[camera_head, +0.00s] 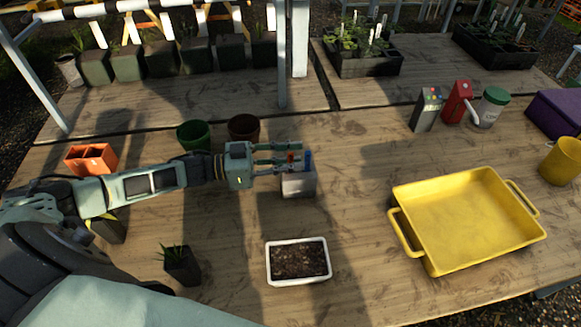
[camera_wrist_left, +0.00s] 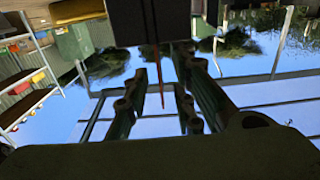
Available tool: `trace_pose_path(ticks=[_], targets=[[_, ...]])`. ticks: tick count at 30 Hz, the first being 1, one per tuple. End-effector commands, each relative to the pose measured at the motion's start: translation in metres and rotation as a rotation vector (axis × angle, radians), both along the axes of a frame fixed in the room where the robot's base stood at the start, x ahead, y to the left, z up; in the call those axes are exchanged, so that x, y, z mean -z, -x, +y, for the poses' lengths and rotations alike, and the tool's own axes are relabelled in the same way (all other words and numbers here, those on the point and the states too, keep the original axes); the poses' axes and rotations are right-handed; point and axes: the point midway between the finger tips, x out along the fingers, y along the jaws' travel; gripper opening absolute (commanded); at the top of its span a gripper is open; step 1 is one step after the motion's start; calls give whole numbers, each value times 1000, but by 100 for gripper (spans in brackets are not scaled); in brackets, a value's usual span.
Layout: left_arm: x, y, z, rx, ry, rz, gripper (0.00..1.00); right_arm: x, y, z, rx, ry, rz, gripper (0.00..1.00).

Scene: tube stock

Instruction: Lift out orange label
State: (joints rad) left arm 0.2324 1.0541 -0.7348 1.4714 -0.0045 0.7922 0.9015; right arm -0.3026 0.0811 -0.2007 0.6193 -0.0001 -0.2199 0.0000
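An orange-red label (camera_head: 291,158) stands upright in a small grey box (camera_head: 299,186) near the middle of the table. A blue label (camera_head: 308,160) stands beside it to the right. My left gripper (camera_head: 288,158) reaches in from the left above the box, its two fingers apart. The orange-red label shows between them. In the left wrist view, the label is a thin red strip (camera_wrist_left: 160,78) between the open fingers (camera_wrist_left: 158,100), with a gap on each side. The box's inside is mostly hidden. My right gripper is not in view.
A green pot (camera_head: 194,135) and a brown pot (camera_head: 243,128) stand behind my left arm. A white soil tray (camera_head: 298,281) sits in front of the box. A yellow tray (camera_head: 459,222) lies to the right. Bare table separates the box from the yellow tray.

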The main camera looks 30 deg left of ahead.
Motion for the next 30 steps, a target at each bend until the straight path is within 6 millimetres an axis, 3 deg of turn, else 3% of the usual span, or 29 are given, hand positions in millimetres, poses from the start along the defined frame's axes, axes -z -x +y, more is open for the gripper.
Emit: trace_pose_path(ticks=[7, 20, 23, 30], targets=[[0, 0, 0, 0, 0, 0, 0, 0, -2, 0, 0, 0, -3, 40], [-1, 0, 1, 0, 0, 0, 0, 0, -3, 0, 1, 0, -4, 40], [-9, 0, 1, -1, -3, -2, 0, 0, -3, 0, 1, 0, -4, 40], [-54, 1, 1, 2, -4, -3, 0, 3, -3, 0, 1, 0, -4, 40]])
